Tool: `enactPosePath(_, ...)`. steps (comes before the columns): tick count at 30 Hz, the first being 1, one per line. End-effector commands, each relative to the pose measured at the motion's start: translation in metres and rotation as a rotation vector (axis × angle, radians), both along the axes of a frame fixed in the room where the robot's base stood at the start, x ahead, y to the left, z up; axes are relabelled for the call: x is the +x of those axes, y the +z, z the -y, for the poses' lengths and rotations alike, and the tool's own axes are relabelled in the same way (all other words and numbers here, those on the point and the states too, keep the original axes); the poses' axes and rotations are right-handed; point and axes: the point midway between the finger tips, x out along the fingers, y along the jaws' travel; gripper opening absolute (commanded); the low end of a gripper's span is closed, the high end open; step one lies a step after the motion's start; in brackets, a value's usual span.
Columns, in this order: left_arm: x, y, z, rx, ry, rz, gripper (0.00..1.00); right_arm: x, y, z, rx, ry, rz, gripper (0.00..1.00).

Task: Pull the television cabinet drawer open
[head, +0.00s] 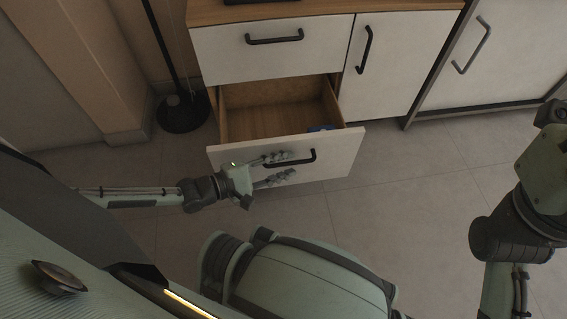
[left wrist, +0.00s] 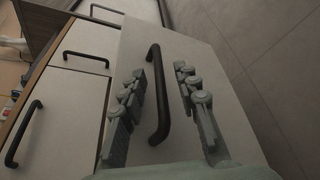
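The television cabinet (head: 410,65) is white with a wood top. Its lower drawer (head: 335,160) stands open, showing a wooden inside. The drawer's black bar handle (head: 303,161) is on its white front; it also shows in the left wrist view (left wrist: 158,95). My left gripper (head: 284,167) is at this handle. In the left wrist view its two fingers (left wrist: 160,97) are spread, one on each side of the handle, with gaps visible. The upper drawer (head: 225,50) is closed. My right arm is at the right edge of the head view, with no gripper fingers visible.
A small blue thing (head: 320,128) lies in the open drawer at its right. A black lamp base (head: 183,112) stands on the floor left of the cabinet. Cabinet doors to the right are closed. The tiled floor (head: 430,165) right of the drawer is clear.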

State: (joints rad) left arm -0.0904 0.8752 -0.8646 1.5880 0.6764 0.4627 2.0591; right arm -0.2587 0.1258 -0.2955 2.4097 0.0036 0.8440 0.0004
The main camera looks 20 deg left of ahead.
Motion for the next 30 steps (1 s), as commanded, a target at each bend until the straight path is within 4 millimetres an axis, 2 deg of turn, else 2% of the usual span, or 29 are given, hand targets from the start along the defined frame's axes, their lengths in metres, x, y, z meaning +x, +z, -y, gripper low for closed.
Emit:
enactPosePath(8,0.0,0.006,0.0,-0.001,0.0,0.002,0.31,0.0,0.001,0.0,0.001,-0.001,0.003,0.4)
enactPosePath(11,0.0,0.02,0.0,-0.001,-0.001,0.003,0.31,0.0,0.001,0.0,0.001,-0.001,0.003,0.4)
enactPosePath(21,0.0,0.083,0.0,-0.002,-0.001,0.001,0.31,0.0,0.0,0.0,0.001,0.0,0.002,0.4)
enactPosePath(25,0.0,0.096,0.0,0.0,0.0,0.0,0.31,0.0,0.0,0.0,0.0,0.0,0.001,0.4)
enactPosePath(30,0.0,0.101,0.0,0.0,-0.001,0.0,0.31,0.0,0.0,0.0,0.0,0.0,0.001,0.4)
